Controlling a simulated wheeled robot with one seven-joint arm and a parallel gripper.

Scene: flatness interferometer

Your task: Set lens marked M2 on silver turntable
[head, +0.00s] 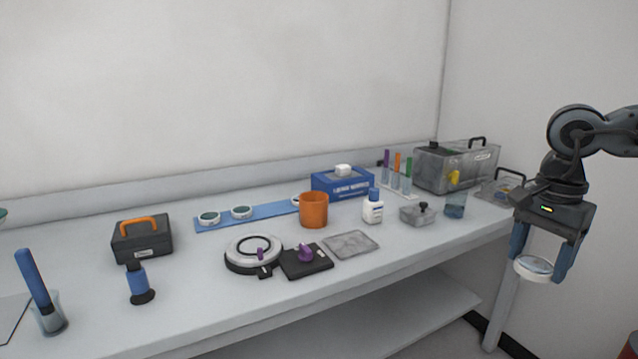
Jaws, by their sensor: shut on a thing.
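My gripper (540,262) is at the right, in front of the bench's right end and clear of it. Its blue fingers are shut on a round lens (535,266) with a white rim, held roughly level. No marking on this lens can be read. The silver turntable (238,246) sits near the bench's front edge at centre left, on a dark base, with a dark ring and a small purple part on it. Two lenses in white rims, a left one (209,218) and a right one (241,212), lie on a blue strip (270,210); a third white-rimmed piece is partly hidden behind the orange cup.
A black pad with a purple knob (305,262) adjoins the turntable's right side. An orange cup (314,211), white bottle (373,208), grey tray (350,245) and lidded box (418,214) stand between turntable and gripper. A dark case (142,240) and blue cylinder (138,283) stand left.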

